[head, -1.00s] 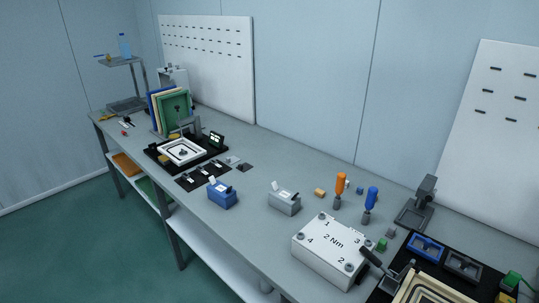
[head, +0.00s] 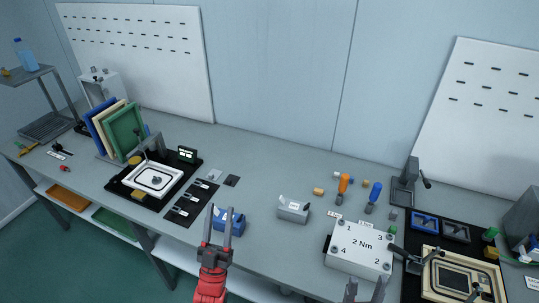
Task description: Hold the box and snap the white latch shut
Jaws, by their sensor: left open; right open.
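A small blue box (head: 237,222) sits on the bench, partly hidden behind my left gripper. A light flap shows at its top beside the fingers. A small grey box (head: 293,213) stands to its right, with a pale raised flap (head: 282,200) at its left end and a white label. I cannot tell from here which flap is the white latch. My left gripper (head: 220,211) is open, its fingers pointing up the picture in front of the blue box; I cannot tell whether they touch it. My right gripper (head: 365,287) is open at the bottom edge, below the white "2 Nm" block.
The white "2 Nm" block (head: 358,248) stands right of the grey box. Orange (head: 343,187) and blue (head: 374,195) screwdrivers stand behind it. A black mat with a white frame (head: 154,179) lies to the left. The bench behind the boxes is mostly clear.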

